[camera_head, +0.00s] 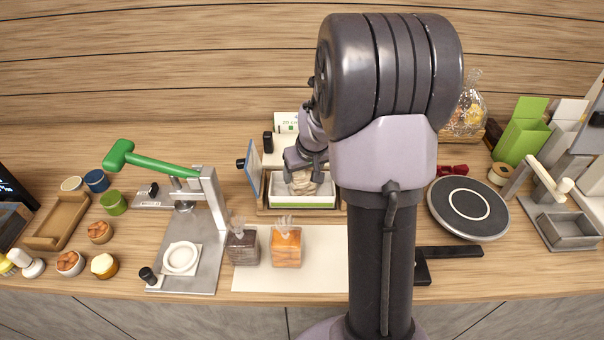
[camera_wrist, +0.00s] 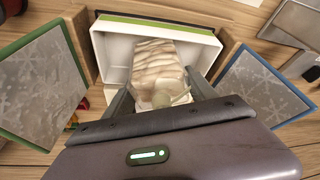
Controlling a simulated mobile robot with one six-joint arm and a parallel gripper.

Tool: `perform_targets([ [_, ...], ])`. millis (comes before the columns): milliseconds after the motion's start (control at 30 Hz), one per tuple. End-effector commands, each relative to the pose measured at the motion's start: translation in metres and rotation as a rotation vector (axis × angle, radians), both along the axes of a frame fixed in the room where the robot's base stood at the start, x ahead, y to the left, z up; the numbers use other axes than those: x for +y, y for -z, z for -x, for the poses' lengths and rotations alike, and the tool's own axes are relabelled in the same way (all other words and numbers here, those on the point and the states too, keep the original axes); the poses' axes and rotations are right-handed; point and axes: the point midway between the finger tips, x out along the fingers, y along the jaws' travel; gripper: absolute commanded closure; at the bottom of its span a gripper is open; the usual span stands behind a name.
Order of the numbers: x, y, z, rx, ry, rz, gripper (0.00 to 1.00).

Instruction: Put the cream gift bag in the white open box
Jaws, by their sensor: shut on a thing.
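The cream gift bag (camera_head: 303,184) shows below my gripper (camera_head: 305,164) in the head view, within the outline of the white open box (camera_head: 302,202). In the wrist view the bag (camera_wrist: 153,62) has pale brown bands and a gathered, tied neck. My gripper (camera_wrist: 160,97) is shut on the bag near its neck, one finger on each side. The white box (camera_wrist: 112,50) has a green strip along one side and surrounds part of the bag. Whether the bag touches the box floor is hidden.
Framed snowflake panels stand on both sides of the box, left (camera_wrist: 42,85) and right (camera_wrist: 262,84). A brown bag (camera_head: 243,248) and an orange bag (camera_head: 286,248) stand on a pale mat (camera_head: 325,275) in front. A round dark plate (camera_head: 468,208) lies to the right.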

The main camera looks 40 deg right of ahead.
Motion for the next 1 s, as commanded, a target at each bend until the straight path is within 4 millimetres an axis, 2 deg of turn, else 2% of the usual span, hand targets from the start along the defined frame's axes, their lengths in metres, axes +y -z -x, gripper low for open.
perform_targets([
  [100, 0.0, 0.004, 0.0, 0.0, 0.0, 0.0, 0.9],
  [133, 0.0, 0.003, 0.0, 0.0, 0.0, 0.0, 0.29],
  [200, 0.0, 0.003, 0.0, 0.0, 0.0, 0.0, 0.15],
  [467, 0.0, 0.003, 0.0, 0.001, 0.0, 0.0, 0.13],
  [567, 0.0, -0.003, 0.0, 0.001, 0.0, 0.0, 0.13],
  [667, 0.002, -0.023, 0.007, -0.002, 0.0, 0.001, 0.13],
  [900, 0.008, -0.086, 0.032, -0.002, -0.001, 0.002, 0.13],
  [1000, 0.01, -0.103, 0.039, -0.002, 0.0, 0.001, 0.13],
])
